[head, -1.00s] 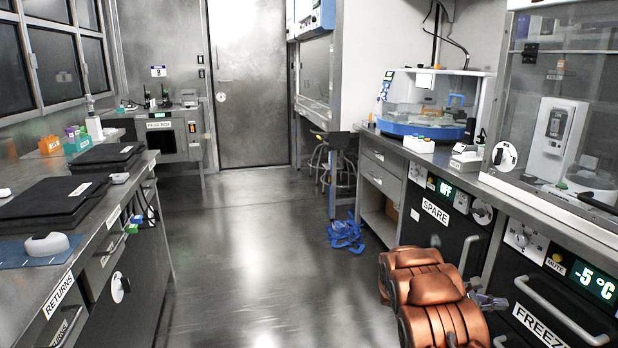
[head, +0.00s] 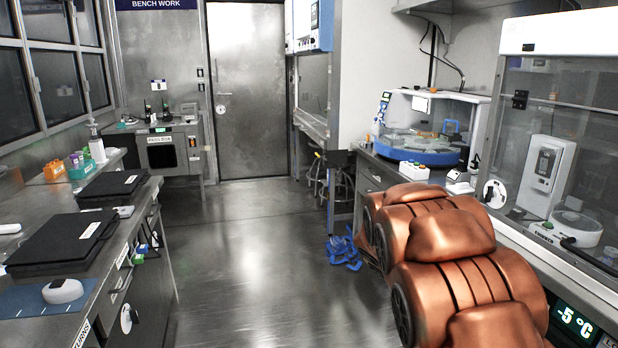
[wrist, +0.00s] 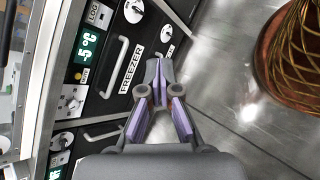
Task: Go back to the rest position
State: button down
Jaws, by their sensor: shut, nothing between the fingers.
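My gripper (wrist: 160,85) shows in the wrist view with its two purple-lined fingers meeting at the tips. It is shut and empty, hanging over the bare floor in front of the freezer (wrist: 110,70). In the head view my gripper is hidden behind my copper-coloured arm, which fills the lower right, in front of the right-hand bench.
The right bench carries a blue-based round machine (head: 425,148) and a glass-fronted cabinet (head: 560,130). The left bench holds black cases (head: 62,238). A blue object (head: 344,248) lies on the floor near a stool. The middle aisle (head: 255,250) is clear up to the door (head: 247,95).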

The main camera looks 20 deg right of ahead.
jog(key=s+a+r+m+t+y+p, duration=0.1)
jog(key=s+a+r+y+p, duration=0.2)
jog(key=a, duration=0.6)
jog(key=s+a+r+m+t+y+p, duration=0.1)
jog(key=s+a+r+y+p, duration=0.1)
jog(key=s+a+r+p, duration=0.4)
jog(key=s+a+r+m+t+y+p, duration=0.1)
jog(key=s+a+r+p, duration=0.4)
jog(key=a, duration=0.9)
jog(key=s+r+t+y, duration=0.1)
jog(key=y, duration=0.1)
jog(key=shift+a+y, duration=0.2)
jog(key=shift+y, duration=0.1)
jog(key=shift+d+r, duration=0.1)
jog(key=shift+d, duration=0.05)
